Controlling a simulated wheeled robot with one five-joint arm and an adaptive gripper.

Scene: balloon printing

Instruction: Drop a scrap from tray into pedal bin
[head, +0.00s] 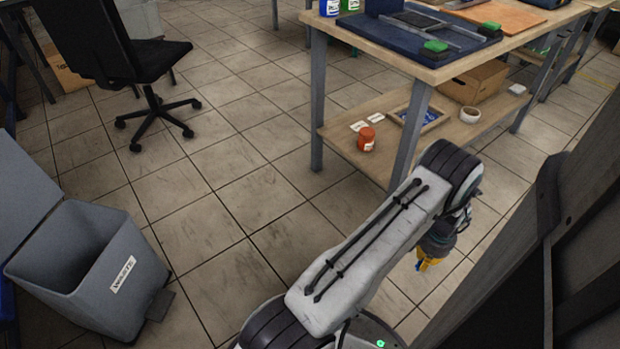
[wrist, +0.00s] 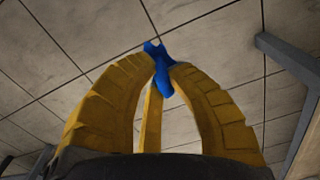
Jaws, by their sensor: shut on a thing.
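My gripper (head: 432,262) hangs over the floor to the right of my arm in the head view. In the wrist view its yellow fingers (wrist: 160,72) are closed on a small blue scrap (wrist: 162,86), which sticks out past the fingertips. A little blue also shows below the fingers in the head view. The grey pedal bin (head: 85,262) stands on the floor at the left, away from the gripper. Its lid (head: 22,190) is raised and its opening faces up. A white label is on its front. The tray cannot be made out for certain.
A workbench (head: 455,62) with a lower shelf (head: 375,165) stands at the upper right, holding an orange jar (head: 366,139), a white bowl (head: 470,114) and a cardboard box (head: 477,82). A black office chair (head: 130,60) stands at the upper left. Tiled floor between bin and bench is clear.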

